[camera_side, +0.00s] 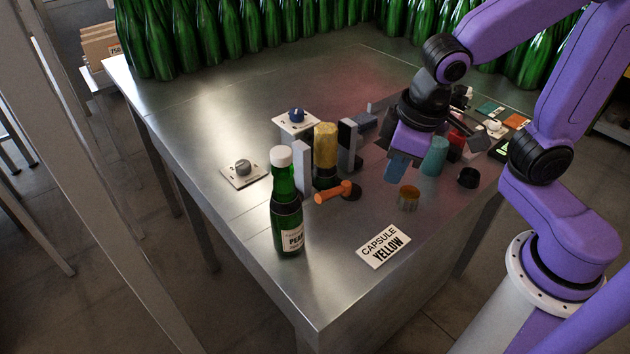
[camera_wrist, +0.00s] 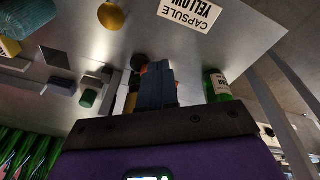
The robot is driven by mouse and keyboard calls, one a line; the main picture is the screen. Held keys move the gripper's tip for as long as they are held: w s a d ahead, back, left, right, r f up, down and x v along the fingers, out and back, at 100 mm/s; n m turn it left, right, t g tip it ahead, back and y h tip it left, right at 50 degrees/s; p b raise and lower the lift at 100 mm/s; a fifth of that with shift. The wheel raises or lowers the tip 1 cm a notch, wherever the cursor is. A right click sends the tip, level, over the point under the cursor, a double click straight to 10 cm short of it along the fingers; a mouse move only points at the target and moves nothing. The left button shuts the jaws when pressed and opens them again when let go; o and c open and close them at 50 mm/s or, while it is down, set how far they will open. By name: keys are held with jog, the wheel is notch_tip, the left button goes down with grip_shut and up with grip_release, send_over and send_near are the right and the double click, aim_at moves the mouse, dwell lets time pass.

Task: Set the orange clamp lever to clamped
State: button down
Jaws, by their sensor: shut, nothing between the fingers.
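The orange clamp lever (camera_side: 330,193) sticks out to the left from a dark pivot (camera_side: 351,191) at the front of the clamp, low over the table. In the wrist view only a bit of orange shows beside the fingers. The clamp's two grey upright jaws (camera_side: 302,168) stand on either side of a dark piece topped with a yellow-gold capsule (camera_side: 325,142). I cannot tell whether the jaws touch it. My gripper (camera_side: 395,172) is shut and empty, pointing down, to the right of the lever and apart from it. Its blue-grey fingers (camera_wrist: 158,75) also show in the wrist view.
A green bottle (camera_side: 287,210) with a white top stands left of the lever. A sign reading CAPSULE YELLOW (camera_side: 383,246) and a loose gold capsule (camera_side: 409,197) lie in front. A teal cylinder (camera_side: 434,156) stands near my gripper. The table's left part is largely clear.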

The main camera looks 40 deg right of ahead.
aim_at(338, 193)
jog(key=w+a+r+m+t, duration=0.1)
jog(key=w+a+m, duration=0.5)
jog(key=w, duration=0.3)
jog(key=shift+a+r+t, duration=0.15)
jog(key=shift+a+t, duration=0.25)
jog(key=shift+a, duration=0.15)
jog(key=shift+x, duration=5)
jog(key=shift+d, duration=0.2)
jog(key=shift+s, duration=0.15)
